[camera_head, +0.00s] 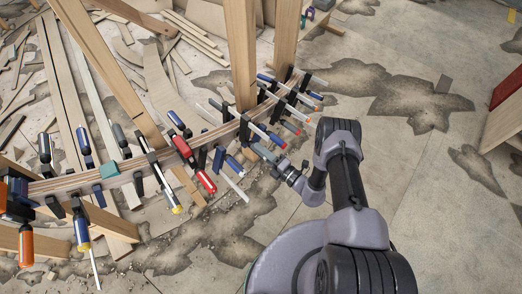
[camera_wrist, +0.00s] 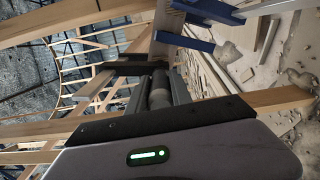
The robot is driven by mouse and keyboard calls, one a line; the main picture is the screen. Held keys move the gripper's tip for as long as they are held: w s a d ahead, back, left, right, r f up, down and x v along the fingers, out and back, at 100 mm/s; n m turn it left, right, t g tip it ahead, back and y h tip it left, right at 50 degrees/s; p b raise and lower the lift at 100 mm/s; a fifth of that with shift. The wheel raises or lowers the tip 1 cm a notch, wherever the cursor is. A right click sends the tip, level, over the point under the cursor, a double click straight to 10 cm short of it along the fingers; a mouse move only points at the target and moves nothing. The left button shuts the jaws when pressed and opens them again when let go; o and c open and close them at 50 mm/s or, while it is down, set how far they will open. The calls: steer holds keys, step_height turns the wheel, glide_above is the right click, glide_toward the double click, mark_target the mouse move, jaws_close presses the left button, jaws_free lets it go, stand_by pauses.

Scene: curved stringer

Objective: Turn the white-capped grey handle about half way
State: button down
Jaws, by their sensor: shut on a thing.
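My gripper (camera_head: 265,155) is at the right-hand part of the curved wooden stringer (camera_head: 215,133), among the clamps fixed along it. In the wrist view my gripper (camera_wrist: 160,88) is shut on a dark grey cylindrical handle (camera_wrist: 159,84), which lies between the two fingers. The fingers and my wrist hide much of this handle, and I cannot make out its white cap. In the head view the handle is too small and covered to tell apart from my gripper.
Clamps with blue (camera_head: 232,164), red (camera_head: 206,181) and orange (camera_head: 26,246) handles stick out close by along the stringer. Wooden posts (camera_head: 241,55) rise behind it. Loose boards (camera_head: 60,90) lie at the left. The stained concrete floor at the right is mostly free.

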steer(key=shift+s+f+m, duration=0.1)
steer(key=shift+m, duration=0.3)
steer(key=c, duration=1.1)
jaws_free()
steer(key=shift+c, duration=0.2)
steer(key=p+v, duration=0.4)
steer(key=v, duration=1.3)
steer(key=shift+d, duration=0.2)
steer(key=shift+s, duration=0.1)
